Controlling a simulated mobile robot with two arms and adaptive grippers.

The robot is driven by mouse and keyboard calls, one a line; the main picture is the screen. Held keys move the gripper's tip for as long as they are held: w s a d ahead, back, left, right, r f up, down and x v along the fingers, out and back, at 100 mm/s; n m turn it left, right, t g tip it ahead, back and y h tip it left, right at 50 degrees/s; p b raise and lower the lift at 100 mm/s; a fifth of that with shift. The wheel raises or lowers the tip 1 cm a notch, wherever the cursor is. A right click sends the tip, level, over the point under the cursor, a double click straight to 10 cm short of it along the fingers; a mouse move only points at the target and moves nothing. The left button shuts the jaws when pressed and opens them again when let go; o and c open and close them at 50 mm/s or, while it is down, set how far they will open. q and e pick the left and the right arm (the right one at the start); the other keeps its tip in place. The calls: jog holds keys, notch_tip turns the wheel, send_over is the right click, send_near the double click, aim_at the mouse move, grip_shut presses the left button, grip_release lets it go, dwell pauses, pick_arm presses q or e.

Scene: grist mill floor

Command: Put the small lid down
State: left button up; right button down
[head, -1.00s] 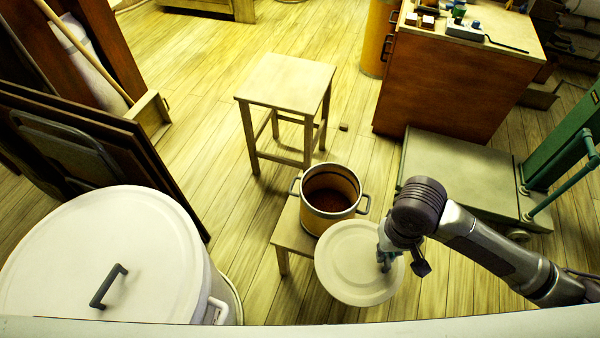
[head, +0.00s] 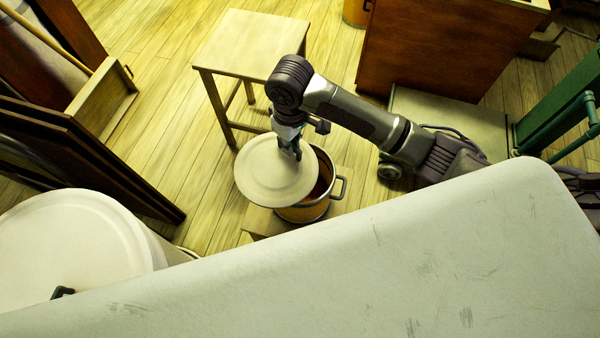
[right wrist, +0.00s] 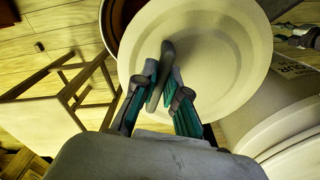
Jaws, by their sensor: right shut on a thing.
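The small lid (head: 272,172) is a round cream disc in the head view. My right gripper (head: 293,152) is shut on its handle and holds it over the left part of an open pot (head: 308,209). The pot's right side, with a handle and brown contents, shows past the lid. Whether the lid touches the pot, I cannot tell. In the right wrist view my fingers (right wrist: 162,95) close around the dark handle (right wrist: 165,68) of the lid (right wrist: 225,45). My left gripper is not in view.
The pot stands on a low wooden stool (head: 256,222). A taller stool (head: 250,42) stands behind it. A large lidded bin (head: 85,240) is at the left. A flat trolley (head: 455,112) and a wooden cabinet (head: 440,45) are at the right. Bare floor lies left of the stools.

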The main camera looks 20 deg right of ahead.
aim_at(306, 145)
jog(key=w+a+n, duration=0.1)
jog(key=a, duration=0.1)
jog(key=w+a+n, duration=0.2)
jog(key=w+a+r+n+b, duration=0.1)
jog(key=w+a, duration=0.1)
jog(key=shift+w, duration=0.2)
jog(key=shift+n, duration=0.4)
jog(key=shift+s+d+f, duration=0.15)
jog(key=shift+d+f, duration=1.65)
jog(key=shift+d, duration=0.05)
jog(key=shift+s+d+f, duration=0.2)
jog(key=shift+d+f, duration=1.6)
jog(key=shift+d, duration=0.1)
jog(key=shift+s+d+f, duration=0.15)
jog(key=shift+d+f, duration=1.65)
jog(key=shift+d, duration=0.05)
jog(key=shift+f, duration=0.2)
jog(key=c, duration=1.2)
grip_release()
jog(key=shift+r, duration=0.15)
